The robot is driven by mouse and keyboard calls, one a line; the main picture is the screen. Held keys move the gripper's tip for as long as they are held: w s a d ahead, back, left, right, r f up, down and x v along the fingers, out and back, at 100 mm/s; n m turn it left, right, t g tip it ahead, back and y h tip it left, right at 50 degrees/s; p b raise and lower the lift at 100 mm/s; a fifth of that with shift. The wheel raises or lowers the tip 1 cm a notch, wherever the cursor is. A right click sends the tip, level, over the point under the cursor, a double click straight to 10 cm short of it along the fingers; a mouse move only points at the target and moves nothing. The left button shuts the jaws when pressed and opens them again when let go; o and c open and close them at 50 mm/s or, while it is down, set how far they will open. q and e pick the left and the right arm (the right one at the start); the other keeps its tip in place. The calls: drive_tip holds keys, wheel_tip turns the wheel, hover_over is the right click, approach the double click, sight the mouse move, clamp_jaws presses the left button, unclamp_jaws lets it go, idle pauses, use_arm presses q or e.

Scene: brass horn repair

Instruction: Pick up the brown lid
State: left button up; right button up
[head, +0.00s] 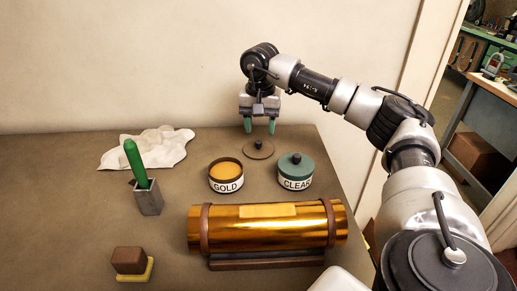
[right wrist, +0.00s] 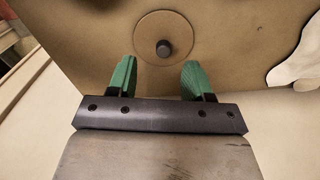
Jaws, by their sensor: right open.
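The brown lid (head: 258,152) is a flat round disc with a dark knob, lying on the table behind the GOLD tin. In the right wrist view the lid (right wrist: 181,27) shows with its knob upward, beyond the fingertips and between their lines. My right gripper (head: 260,128) is open and empty, with green fingers pointing down just above and behind the lid. The gripper also shows in the right wrist view (right wrist: 158,72), its fingers apart and not touching the knob. My left gripper is not in view.
The open GOLD tin (head: 226,178) and the CLEAR tin with a teal lid (head: 295,172) stand in front. A brass tube (head: 265,227) lies on a cradle. A white cloth (head: 150,147), a holder (head: 148,199) with a green tool and a brown block (head: 129,260) are left.

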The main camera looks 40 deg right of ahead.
sight(258, 141)
drive_tip(key=shift+w+f+p, duration=0.2)
drive_tip(key=shift+f+p, duration=0.2)
drive_tip(key=shift+f, duration=1)
drive_tip(key=shift+w+f+p, duration=0.15)
drive_tip(key=shift+f+p, duration=0.2)
drive_tip(key=shift+f, duration=1)
clamp_jaws()
drive_tip(key=shift+r, duration=0.1)
